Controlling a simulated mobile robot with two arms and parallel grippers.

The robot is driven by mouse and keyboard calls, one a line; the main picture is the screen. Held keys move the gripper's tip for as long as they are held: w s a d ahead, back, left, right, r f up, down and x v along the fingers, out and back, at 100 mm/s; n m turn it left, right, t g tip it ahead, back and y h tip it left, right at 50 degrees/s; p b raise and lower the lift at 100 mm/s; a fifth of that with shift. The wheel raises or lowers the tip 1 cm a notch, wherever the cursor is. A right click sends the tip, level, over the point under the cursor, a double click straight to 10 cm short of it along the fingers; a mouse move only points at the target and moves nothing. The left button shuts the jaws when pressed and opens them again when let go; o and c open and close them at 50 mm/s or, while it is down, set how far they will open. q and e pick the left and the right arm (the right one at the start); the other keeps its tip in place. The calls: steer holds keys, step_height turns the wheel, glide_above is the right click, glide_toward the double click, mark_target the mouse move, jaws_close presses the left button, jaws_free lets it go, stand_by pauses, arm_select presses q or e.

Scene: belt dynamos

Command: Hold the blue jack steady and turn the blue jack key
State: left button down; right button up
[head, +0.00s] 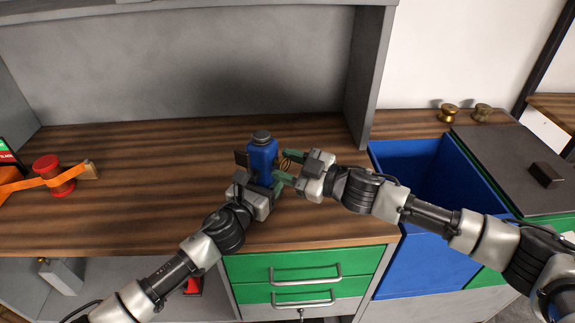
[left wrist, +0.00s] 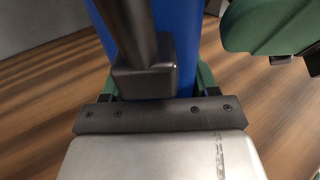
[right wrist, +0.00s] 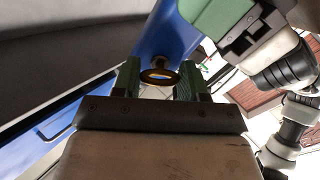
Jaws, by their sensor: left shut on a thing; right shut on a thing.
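The blue jack (head: 262,152) stands upright on the wooden workbench, with a dark cap on top and a dark block on its left side. My left gripper (head: 262,186) is shut on the jack from the front; the blue body also fills the top of the left wrist view (left wrist: 180,45), behind a dark handle-like part. The brass ring-shaped key (right wrist: 158,76) sits on the jack's right side. My right gripper (right wrist: 155,90) is shut on this key, with its green fingers on either side of it. In the head view the key (head: 286,163) is partly hidden by the right fingers.
An orange strap with a red spool (head: 47,168) lies at the bench's left. A deep blue bin (head: 385,165) is to the right. Two brass knobs (head: 449,112) stand behind a grey surface. Green drawers (head: 275,274) are below.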

steer(key=n, duration=0.6)
steer(key=shift+w+d+n, duration=0.1)
steer(key=shift+n, duration=0.2)
steer(key=n, duration=0.6)
steer(key=shift+n, duration=0.3)
steer(key=o, duration=0.9)
steer(key=v, duration=1.2)
